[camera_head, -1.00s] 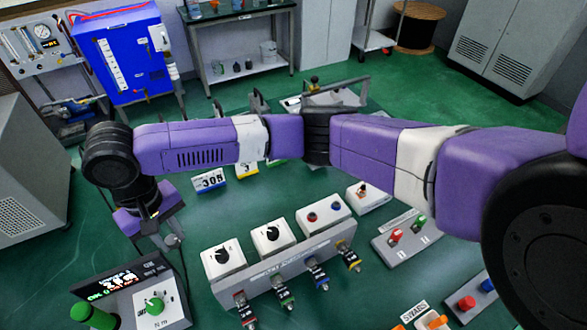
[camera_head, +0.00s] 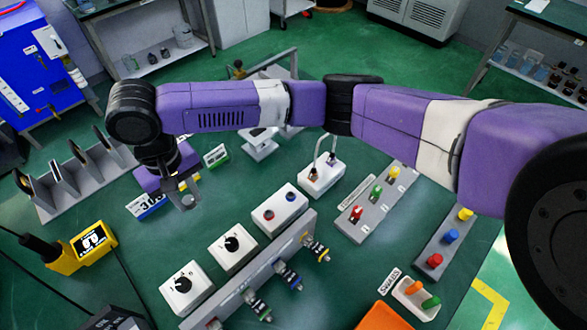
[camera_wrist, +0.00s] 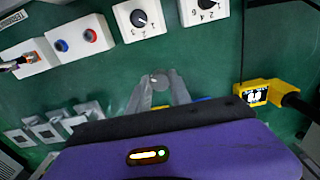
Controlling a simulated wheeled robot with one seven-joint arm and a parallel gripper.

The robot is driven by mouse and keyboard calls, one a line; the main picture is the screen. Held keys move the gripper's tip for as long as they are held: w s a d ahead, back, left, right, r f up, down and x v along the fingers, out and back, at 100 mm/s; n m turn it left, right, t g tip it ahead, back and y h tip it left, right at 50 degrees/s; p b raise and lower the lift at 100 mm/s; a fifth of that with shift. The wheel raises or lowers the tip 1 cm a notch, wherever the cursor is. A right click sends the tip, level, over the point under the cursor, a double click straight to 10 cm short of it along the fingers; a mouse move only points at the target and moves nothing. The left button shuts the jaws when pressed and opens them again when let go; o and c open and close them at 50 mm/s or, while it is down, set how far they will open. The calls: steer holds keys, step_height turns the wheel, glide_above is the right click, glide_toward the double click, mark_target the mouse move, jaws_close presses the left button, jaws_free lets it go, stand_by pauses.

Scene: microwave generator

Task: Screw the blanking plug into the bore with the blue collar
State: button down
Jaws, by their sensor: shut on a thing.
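My gripper (camera_head: 187,197) hangs over the green bench, behind the white knob boxes. In the wrist view its grey fingertips (camera_wrist: 159,88) are closed on a small round grey piece (camera_wrist: 159,79), which looks like the blanking plug. Its thread is not visible. The grey manifold (camera_head: 243,291) shows in the head view, with a row of fittings along its front. The bore with the blue collar (camera_head: 288,275) is between the yellow-collared (camera_head: 316,248) and green-collared (camera_head: 258,306) ones. My gripper is well apart from it, and the bore's opening cannot be made out.
White knob boxes (camera_head: 232,247) and a box with red and blue buttons (camera_head: 283,211) stand behind the manifold. A yellow meter (camera_head: 84,249) and slotted racks (camera_head: 65,180) are at the left. Colored-peg blocks (camera_head: 376,203) and a swab tray (camera_head: 415,298) are at the right.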

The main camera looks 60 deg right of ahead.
steer(key=s+d+f+m+p, duration=0.3)
steer(key=s+d+m+p, duration=0.4)
steer(key=s+d+m, duration=0.8)
steer(key=d+m, duration=0.2)
steer(key=d, duration=0.1)
steer(key=shift+d+m, duration=0.3)
steer(key=shift+f, duration=2.9)
steer(key=shift+f, duration=0.45)
steer(key=c, duration=1.1)
jaws_free()
steer(key=shift+r, duration=0.1)
